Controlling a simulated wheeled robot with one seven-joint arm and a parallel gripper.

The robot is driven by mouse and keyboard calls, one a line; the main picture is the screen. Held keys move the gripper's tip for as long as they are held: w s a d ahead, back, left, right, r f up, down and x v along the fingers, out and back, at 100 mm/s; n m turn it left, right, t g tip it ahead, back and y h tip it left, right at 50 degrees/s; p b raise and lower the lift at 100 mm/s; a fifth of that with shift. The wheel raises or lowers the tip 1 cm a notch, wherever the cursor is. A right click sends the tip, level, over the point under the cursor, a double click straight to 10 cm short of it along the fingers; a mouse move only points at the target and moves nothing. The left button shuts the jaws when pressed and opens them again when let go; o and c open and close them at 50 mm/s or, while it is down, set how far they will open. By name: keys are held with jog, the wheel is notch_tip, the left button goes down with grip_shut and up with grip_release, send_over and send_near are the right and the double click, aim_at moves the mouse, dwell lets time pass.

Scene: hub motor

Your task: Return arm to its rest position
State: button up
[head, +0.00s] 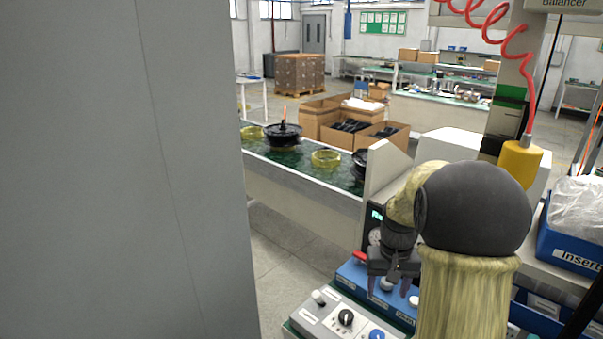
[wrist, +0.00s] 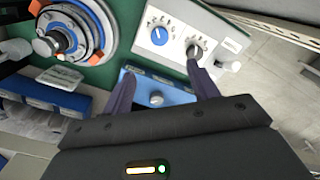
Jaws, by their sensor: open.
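My gripper (head: 388,288) is at the lower right of the head view, pointing down over the control panel. In the wrist view my gripper (wrist: 160,92) shows two dark fingers spread apart with nothing between them. Below the fingers lies a blue panel strip (wrist: 178,93) with a silver knob. A grey control box (wrist: 178,30) with a blue knob and a black knob lies just beyond the fingertips. The same control box (head: 330,318) shows at the bottom of the head view. I cannot tell whether a finger touches it. My arm hides part of the bench.
A round fixture (wrist: 70,38) with blue and orange parts sits left of my fingers. A conveyor (head: 300,160) carries black hubs and yellow rings. A large grey surface (head: 120,170) fills the left. A blue bin (head: 565,243) stands right of my arm. A red coiled hose (head: 500,18) hangs above.

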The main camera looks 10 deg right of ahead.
jog(key=s+a+f+n+t, duration=0.2)
jog(key=s+a, duration=1)
jog(key=a, duration=0.1)
jog(key=shift+s+a+n+t, duration=0.25)
jog(key=shift+n+t, duration=0.05)
jog(key=shift+n, duration=0.1)
jog(key=shift+f, duration=0.1)
jog(key=shift+c, duration=0.5)
